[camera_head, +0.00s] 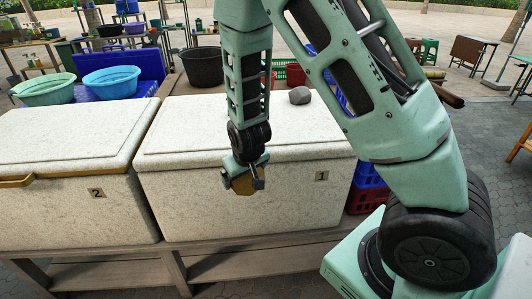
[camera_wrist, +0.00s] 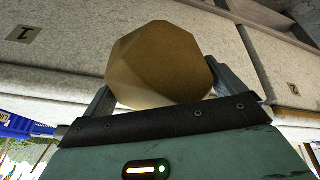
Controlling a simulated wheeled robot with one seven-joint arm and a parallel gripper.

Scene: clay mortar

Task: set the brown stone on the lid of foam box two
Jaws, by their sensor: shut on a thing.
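The brown stone (camera_wrist: 160,62) is faceted and sits between the two fingers of my gripper in the wrist view. In the head view my gripper (camera_head: 243,182) is shut on the stone (camera_head: 243,186), in front of the front face of foam box one (camera_head: 290,196). Foam box two (camera_head: 60,210), labelled 2, stands to the left, and its lid (camera_head: 65,135) is shut and bare where seen. The lid of box one (camera_head: 190,125) is also shut. The label 2 also shows at the right of the wrist view.
A grey stone (camera_head: 300,95) lies on the lid of box one. Both boxes stand side by side on a wooden bench (camera_head: 120,276). Behind them are a green basin (camera_head: 45,88), a blue basin (camera_head: 112,80) and a black tub (camera_head: 203,66). Red and blue crates (camera_head: 366,187) stand at the right.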

